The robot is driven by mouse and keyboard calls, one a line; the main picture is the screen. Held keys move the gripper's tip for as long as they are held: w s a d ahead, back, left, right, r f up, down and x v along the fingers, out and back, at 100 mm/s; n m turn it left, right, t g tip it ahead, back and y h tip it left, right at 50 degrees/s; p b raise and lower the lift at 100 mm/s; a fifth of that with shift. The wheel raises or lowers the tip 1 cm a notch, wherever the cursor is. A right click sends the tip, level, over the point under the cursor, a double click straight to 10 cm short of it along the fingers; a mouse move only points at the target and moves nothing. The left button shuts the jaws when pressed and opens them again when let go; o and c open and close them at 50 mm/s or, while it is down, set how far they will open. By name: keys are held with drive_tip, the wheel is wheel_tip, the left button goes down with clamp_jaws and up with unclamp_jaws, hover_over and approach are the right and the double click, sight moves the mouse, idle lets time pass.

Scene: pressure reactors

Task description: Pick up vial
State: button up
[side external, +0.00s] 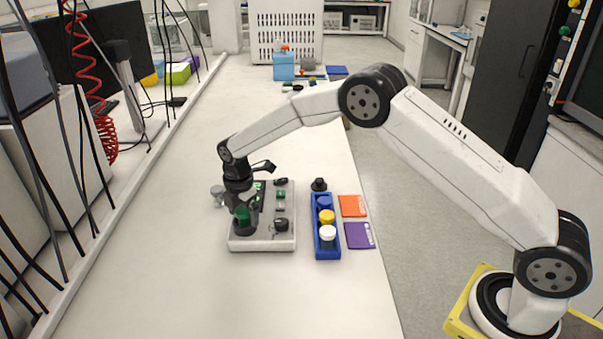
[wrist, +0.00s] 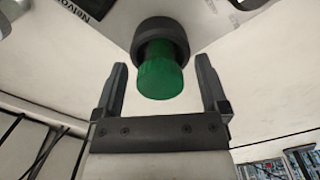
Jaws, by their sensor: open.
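A green cylinder (wrist: 160,76), which looks like the vial or its cap, sits against a dark round collar (wrist: 160,36) in the wrist view. It also shows as a green spot (side external: 242,214) at the left side of the grey reactor unit (side external: 262,244) in the side view. My gripper (wrist: 160,66) is open, with one finger on each side of the green cylinder and visible gaps on both sides. In the side view my gripper (side external: 245,205) points down over the unit's left part and partly hides it.
A blue rack (side external: 326,252) with blue, yellow and white-topped vials stands right of the unit. Orange (side external: 352,206) and purple (side external: 359,236) cards lie beside it near the bench edge. A clear small object (side external: 217,191) stands left. The front of the bench is clear.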

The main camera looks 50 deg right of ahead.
clamp_jaws()
drive_tip(key=shift+r, duration=0.1)
idle(0.3)
drive_tip(key=shift+r, duration=0.7)
drive_tip(key=s+d+r, duration=0.2)
drive_tip(key=s+r, duration=0.9)
drive_tip(key=s, duration=0.3)
drive_tip(key=shift+r, duration=0.2)
